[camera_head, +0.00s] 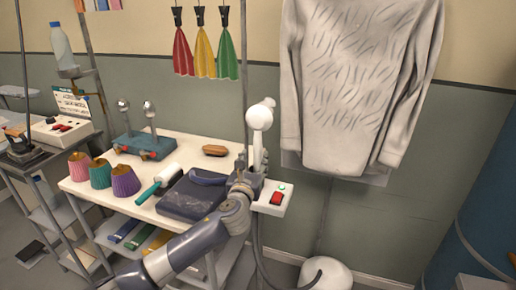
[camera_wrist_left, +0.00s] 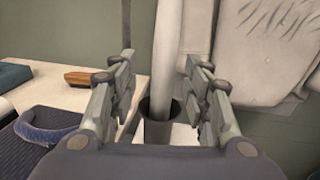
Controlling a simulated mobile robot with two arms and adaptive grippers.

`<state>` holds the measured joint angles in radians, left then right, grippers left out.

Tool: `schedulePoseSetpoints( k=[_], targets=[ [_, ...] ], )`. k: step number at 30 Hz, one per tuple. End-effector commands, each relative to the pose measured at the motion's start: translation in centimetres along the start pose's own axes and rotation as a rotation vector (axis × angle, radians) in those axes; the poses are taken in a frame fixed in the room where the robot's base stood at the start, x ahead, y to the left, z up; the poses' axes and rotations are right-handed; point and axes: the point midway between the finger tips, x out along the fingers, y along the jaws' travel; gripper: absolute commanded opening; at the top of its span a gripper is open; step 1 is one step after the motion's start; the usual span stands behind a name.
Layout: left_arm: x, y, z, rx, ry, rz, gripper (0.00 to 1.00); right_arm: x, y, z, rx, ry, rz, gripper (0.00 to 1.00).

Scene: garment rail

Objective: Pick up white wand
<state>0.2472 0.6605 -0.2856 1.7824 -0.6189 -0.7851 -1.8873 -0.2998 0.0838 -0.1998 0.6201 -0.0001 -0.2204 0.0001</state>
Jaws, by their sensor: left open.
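The white wand (camera_head: 260,118) stands upright at the right end of the white table, with a rounded head at its top. In the left wrist view the wand's pale shaft (camera_wrist_left: 168,70) rises from a dark round holder (camera_wrist_left: 157,130). My left gripper (camera_head: 252,165) is at the wand's lower part and partly hides it. In the left wrist view the left gripper (camera_wrist_left: 160,75) is open, with one finger on each side of the shaft and visible gaps. My right gripper is not in view.
A control box with a red switch (camera_head: 276,198) is beside the gripper. A pale sweater (camera_head: 350,80) hangs behind, right of the wand.

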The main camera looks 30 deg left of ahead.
Motion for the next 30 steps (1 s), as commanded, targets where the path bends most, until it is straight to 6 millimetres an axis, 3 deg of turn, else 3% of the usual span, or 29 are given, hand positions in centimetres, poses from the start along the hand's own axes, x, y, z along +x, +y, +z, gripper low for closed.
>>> schedulePoseSetpoints(
  k=[9,20,26,30],
  targets=[
    [3.8,-0.4,0.4,-0.002,0.000,0.001,0.44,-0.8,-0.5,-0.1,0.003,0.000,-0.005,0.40],
    [4.4,-0.4,0.3,-0.002,0.000,-0.001,0.44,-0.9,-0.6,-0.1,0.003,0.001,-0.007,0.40],
    [4.4,-0.4,0.3,-0.002,0.000,-0.001,0.00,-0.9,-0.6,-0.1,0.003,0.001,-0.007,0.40],
    [4.4,-0.4,0.6,-0.002,-0.004,-0.001,0.00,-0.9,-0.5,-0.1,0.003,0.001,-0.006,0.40]
  ],
)
